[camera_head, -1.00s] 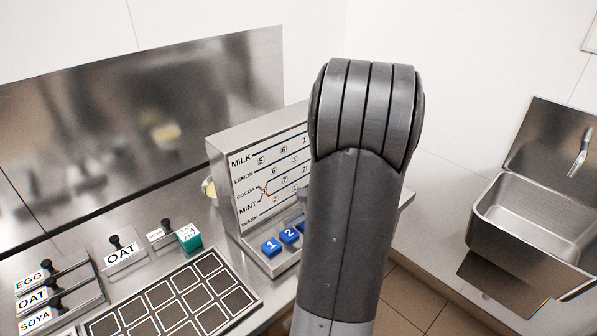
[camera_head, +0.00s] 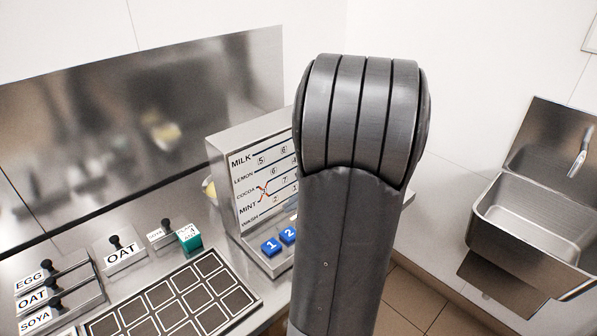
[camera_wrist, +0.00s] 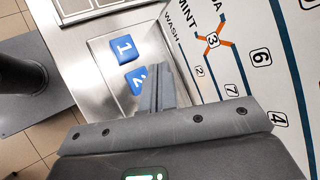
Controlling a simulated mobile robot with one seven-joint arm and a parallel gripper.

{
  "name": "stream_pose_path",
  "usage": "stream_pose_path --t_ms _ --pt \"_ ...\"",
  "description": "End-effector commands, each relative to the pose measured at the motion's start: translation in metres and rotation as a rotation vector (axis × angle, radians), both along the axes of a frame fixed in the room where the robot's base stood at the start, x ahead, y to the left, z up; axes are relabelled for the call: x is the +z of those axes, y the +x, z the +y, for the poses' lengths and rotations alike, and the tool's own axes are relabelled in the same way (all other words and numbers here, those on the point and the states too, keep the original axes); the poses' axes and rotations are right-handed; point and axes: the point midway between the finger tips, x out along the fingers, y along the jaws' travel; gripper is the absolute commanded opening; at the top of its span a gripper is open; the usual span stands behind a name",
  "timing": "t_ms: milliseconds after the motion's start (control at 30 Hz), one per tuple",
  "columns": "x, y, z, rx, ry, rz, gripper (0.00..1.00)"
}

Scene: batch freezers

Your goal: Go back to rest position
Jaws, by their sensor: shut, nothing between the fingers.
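My gripper (camera_wrist: 157,88) shows in the wrist view with its fingers together and nothing between them. It is in front of the metal machine (camera_head: 229,152), over the side of the blue button 2 (camera_wrist: 138,80). Blue button 1 (camera_wrist: 122,48) is just beyond it, clear of the fingers. I cannot tell whether the fingertips touch the panel. In the head view my arm hides the gripper and the right part of the machine. Buttons 1 (camera_head: 271,247) and 2 (camera_head: 288,235) show left of my arm there.
A dark grid tray (camera_head: 255,302) lies on the steel counter at lower left. Black-knobbed OAT (camera_head: 122,256), EGG and SOYA blocks and a green block (camera_head: 189,240) stand near it. A steel sink (camera_head: 535,215) is at right. Floor shows between counter and sink.

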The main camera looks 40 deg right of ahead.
Motion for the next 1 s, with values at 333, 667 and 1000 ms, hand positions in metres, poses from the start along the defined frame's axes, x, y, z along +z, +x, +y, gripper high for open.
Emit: stream_pose_path --t_ms 333,667,1000 --pt "0.001 0.0 0.002 0.006 -0.004 0.0 0.0" --pt "0.035 0.0 0.09 0.323 -0.237 0.006 0.0" --pt "0.072 -0.036 0.192 0.775 -0.633 -0.058 0.0"
